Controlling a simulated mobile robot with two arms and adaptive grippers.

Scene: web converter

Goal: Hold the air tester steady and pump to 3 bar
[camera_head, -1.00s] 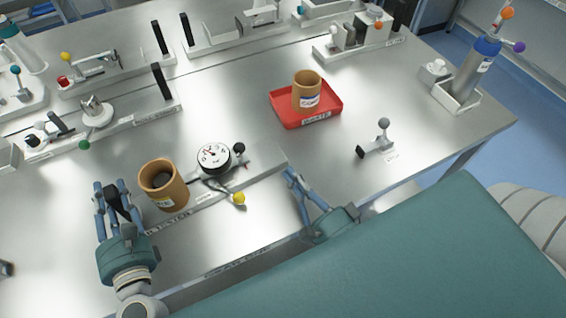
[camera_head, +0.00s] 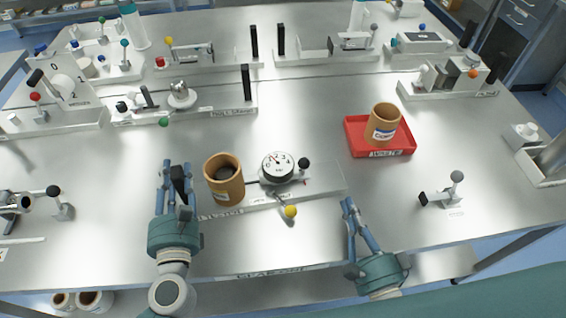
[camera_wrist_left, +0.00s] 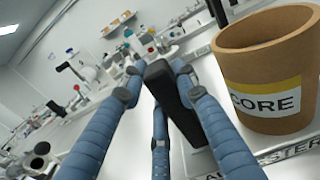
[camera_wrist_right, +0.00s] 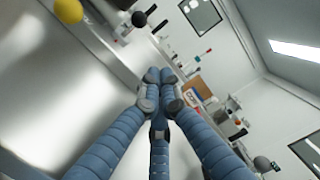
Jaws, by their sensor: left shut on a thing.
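The air tester is a pale base plate (camera_head: 322,184) with a brown core cup (camera_head: 225,180), a round white dial gauge (camera_head: 277,166), a black knob and a yellow ball (camera_head: 290,211) on a lever. The dial reading is too small to make out. My left gripper (camera_head: 177,186) is shut on the black upright handle (camera_wrist_left: 170,92) at the plate's left end, beside the cup. My right gripper (camera_head: 348,204) is off the plate's right front corner. In the right wrist view its fingertips (camera_wrist_right: 159,77) are together and empty, apart from the yellow ball (camera_wrist_right: 68,10).
A red tray (camera_head: 352,138) holding another brown cup (camera_head: 383,124) stands to the right. A small lever stand (camera_head: 440,195) is at the right front. Several fixtures line the back and left. The metal table is bare in front of the tray.

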